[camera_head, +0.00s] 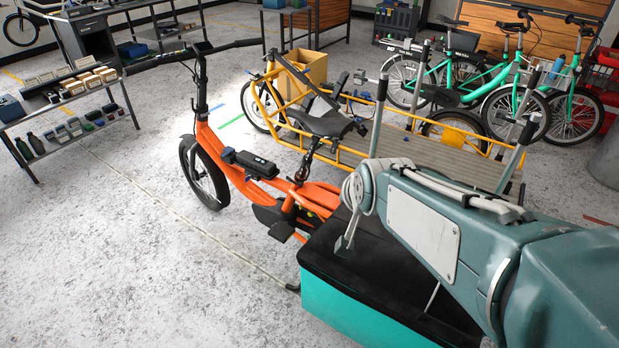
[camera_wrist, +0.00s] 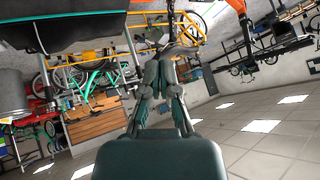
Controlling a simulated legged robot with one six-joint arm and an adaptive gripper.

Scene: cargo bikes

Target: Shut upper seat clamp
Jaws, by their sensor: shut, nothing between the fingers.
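The orange cargo bike (camera_head: 262,185) stands in the middle of the head view, its black saddle (camera_head: 325,122) on a dark seat post (camera_head: 305,165). Small clamp parts sit along this post. They are too small to tell which is the upper seat clamp or whether its lever is open. My gripper (camera_wrist: 170,50) shows in the middle of the wrist view, shut and empty, and apart from the post. In the head view my arm comes in from the right, and I cannot make out the fingertips there. The wrist view is upside down and shows no clear clamp.
A teal box with a black top (camera_head: 370,310) is behind the orange bike, under my arm. A yellow cargo bike (camera_head: 400,145) stands just beyond. Green bikes (camera_head: 485,80) are at the back right, a shelf (camera_head: 75,115) at the left. The floor at front left is clear.

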